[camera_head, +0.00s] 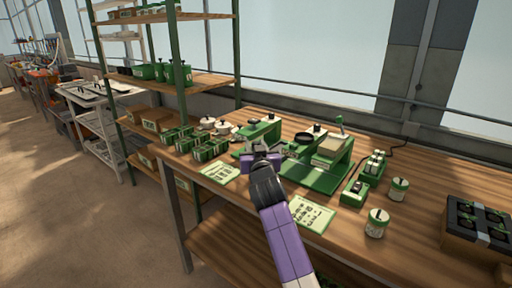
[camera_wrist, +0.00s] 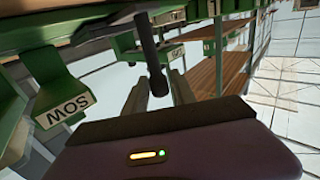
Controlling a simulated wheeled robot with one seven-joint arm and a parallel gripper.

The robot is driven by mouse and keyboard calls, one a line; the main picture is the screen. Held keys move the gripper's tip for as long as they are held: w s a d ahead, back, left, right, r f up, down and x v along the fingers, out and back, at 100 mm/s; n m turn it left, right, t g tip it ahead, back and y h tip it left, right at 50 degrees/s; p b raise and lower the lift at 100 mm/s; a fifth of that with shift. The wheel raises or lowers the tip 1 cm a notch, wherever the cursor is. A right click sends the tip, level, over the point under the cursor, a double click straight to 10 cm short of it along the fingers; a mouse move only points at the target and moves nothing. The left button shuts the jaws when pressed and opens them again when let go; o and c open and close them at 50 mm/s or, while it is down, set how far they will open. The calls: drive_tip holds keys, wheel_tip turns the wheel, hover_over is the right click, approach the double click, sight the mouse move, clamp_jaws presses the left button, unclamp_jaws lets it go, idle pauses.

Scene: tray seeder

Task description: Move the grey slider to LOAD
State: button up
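The green tray seeder (camera_head: 323,180) stands on the wooden bench. My gripper (camera_head: 262,158) is at its left front part and hides what lies behind it in the head view. In the wrist view, a dark grey rod-like handle (camera_wrist: 151,52), seemingly the grey slider's, reaches down between the two grey fingers of my gripper (camera_wrist: 158,88). The fingers are apart, with a gap seen on both sides of the handle.
Green pots (camera_head: 209,148) and a printed card (camera_head: 220,172) lie left of the seeder. Another card (camera_head: 311,214) lies in front. A green switch box (camera_head: 354,193), two jars (camera_head: 377,224) and a dark tray (camera_head: 478,222) are at the right. A shelf rack (camera_head: 180,78) stands behind left.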

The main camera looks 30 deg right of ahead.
drive_tip(key=v, duration=0.7)
drive_tip(key=shift+s+a, duration=0.2)
drive_tip(key=shift+s, duration=0.15)
idle(0.5)
drive_tip(key=s+a+r+n+t+y, duration=0.1)
drive_tip(key=s+a+r+n+t, duration=0.1)
drive_tip(key=a+r+t, duration=0.15)
drive_tip(key=s+a+f+n+y+p, duration=0.1)
drive_tip(key=s+a+f+y, duration=0.15)
drive_tip(key=s, duration=0.45)
drive_tip(key=s+a+f+n+y+p, duration=0.1)
drive_tip(key=s+a+f, duration=0.2)
drive_tip(key=s, duration=0.4)
drive_tip(key=s+a+f+n+y+p, duration=0.1)
drive_tip(key=s+a+f+p, duration=0.15)
drive_tip(key=s, duration=0.45)
drive_tip(key=s+a+f+g+y+p, duration=0.1)
drive_tip(key=s+a+g+p, duration=0.1)
drive_tip(key=s, duration=1.2)
drive_tip(key=s+a+f+g+y+p, duration=0.1)
drive_tip(key=s+a+g+p, duration=0.1)
drive_tip(key=s, duration=1.3)
drive_tip(key=shift+a+f+g, duration=0.2)
drive_tip(key=shift+a+g, duration=0.3)
drive_tip(key=shift+g, duration=0.05)
